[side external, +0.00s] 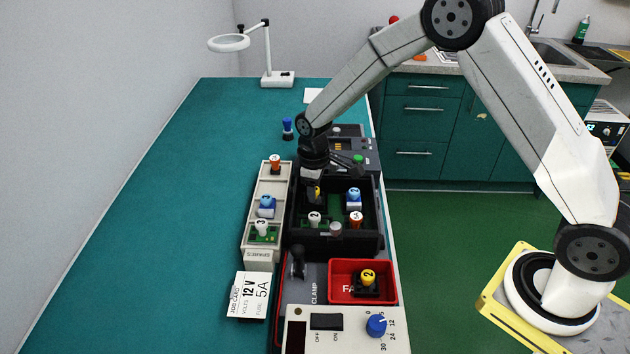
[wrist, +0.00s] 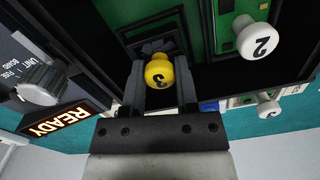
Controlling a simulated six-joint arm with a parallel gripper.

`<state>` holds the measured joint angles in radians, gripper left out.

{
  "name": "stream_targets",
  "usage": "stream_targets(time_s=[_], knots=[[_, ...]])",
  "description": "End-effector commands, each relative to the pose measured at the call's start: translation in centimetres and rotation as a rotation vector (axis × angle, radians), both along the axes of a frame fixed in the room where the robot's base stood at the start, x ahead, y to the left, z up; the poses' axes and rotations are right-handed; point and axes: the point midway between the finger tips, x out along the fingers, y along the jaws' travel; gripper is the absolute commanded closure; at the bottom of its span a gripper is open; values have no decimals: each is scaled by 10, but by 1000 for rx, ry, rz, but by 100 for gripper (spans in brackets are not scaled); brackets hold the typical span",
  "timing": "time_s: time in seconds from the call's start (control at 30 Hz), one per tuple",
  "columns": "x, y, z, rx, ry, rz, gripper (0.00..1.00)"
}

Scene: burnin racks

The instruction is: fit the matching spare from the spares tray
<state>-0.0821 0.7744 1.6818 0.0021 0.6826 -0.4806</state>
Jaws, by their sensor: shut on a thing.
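My gripper (wrist: 160,85) is shut on a yellow-knobbed spare (wrist: 159,71) marked 3. It holds the spare upright in or just above a bay of the black rack, which also shows in the side view (side external: 345,243). I cannot tell whether the spare is fully seated. In the side view the spare (side external: 317,192) is partly hidden below my gripper (side external: 316,180). The beige spares tray (side external: 259,256) stands left of the rack with orange (side external: 275,163), blue (side external: 267,203) and white (side external: 262,228) knobbed modules.
The rack also holds white (side external: 314,219), blue (side external: 354,195) and orange (side external: 355,219) knobbed modules. A red bin (side external: 340,296) holds a yellow module (side external: 368,277) marked 2. A job card (side external: 250,293) reads 12 V, 5 A. A READY sign (wrist: 54,117) is lit. The table's left side is clear.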

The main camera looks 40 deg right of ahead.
Motion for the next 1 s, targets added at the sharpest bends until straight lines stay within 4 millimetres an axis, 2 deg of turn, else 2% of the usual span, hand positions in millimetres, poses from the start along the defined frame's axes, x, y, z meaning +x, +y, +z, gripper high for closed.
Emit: stream_targets(time_s=[0.8,0.83,0.93,0.97,1.0], knots=[[0,0,-3,0,0,0,100],[0,0,-3,0,0,0,59],[0,0,-3,0,0,0,27],[0,0,-3,0,0,0,21],[0,0,-3,0,0,0,21]])
